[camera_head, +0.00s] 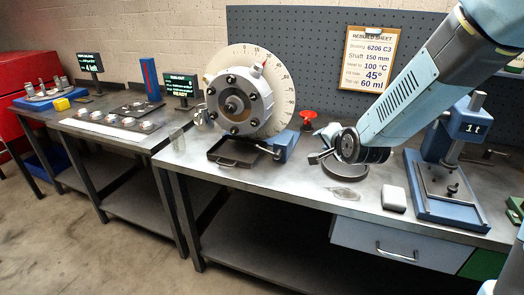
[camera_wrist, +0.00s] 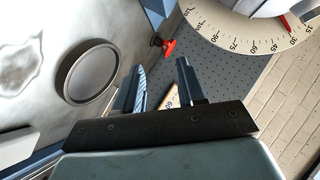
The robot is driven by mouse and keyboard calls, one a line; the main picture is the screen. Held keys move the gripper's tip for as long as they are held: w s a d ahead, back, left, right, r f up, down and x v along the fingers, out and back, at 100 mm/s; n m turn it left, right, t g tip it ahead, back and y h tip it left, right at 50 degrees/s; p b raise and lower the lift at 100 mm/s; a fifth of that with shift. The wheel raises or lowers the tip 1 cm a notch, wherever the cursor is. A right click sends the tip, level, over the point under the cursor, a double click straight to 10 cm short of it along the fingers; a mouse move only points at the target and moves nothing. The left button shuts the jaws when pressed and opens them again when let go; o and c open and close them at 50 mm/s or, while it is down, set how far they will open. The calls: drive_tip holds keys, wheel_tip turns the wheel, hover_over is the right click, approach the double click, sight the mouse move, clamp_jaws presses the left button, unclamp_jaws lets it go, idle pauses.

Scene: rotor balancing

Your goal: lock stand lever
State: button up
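The rotor stand holds a round grey housing (camera_head: 238,101) in front of a white angle dial (camera_head: 282,95) with a red pointer. The stand's blue block (camera_head: 286,145) sits at its lower right, and a thin dark rod, possibly the lever, (camera_head: 263,148) runs left from it. A red knob (camera_head: 307,114) stands behind the block; it also shows in the wrist view (camera_wrist: 168,46). My gripper (camera_head: 316,157) is to the right of the block, apart from it. In the wrist view my gripper's fingers (camera_wrist: 162,84) are spread with nothing clearly between them.
A black tray (camera_head: 235,155) sits below the housing. A rebuild sheet (camera_head: 370,58) hangs on the pegboard.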

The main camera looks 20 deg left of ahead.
drive_tip(key=a+f+m+t+y, duration=0.1)
drive_tip(key=a+f+m+y, duration=0.15)
drive_tip(key=a+f, duration=0.45)
drive_tip(key=m+t+y, duration=0.2)
drive_tip(key=m, duration=0.4)
approach(262, 149)
drive_tip(key=v, duration=0.3)
drive_tip(key=shift+w+d+f+n+h, duration=0.1)
drive_tip(key=shift+w+n+h, duration=0.05)
drive_tip(key=shift+n+h, duration=0.1)
drive_tip(key=shift+s+a+f+m+t, duration=0.25)
drive_tip(key=shift+s+f+m+t, duration=0.05)
drive_tip(key=shift+m, duration=0.1)
drive_tip(key=x, duration=1.3)
drive_tip(key=shift+w+a, duration=0.25)
drive_tip(key=shift+w, duration=0.05)
clamp_jaws()
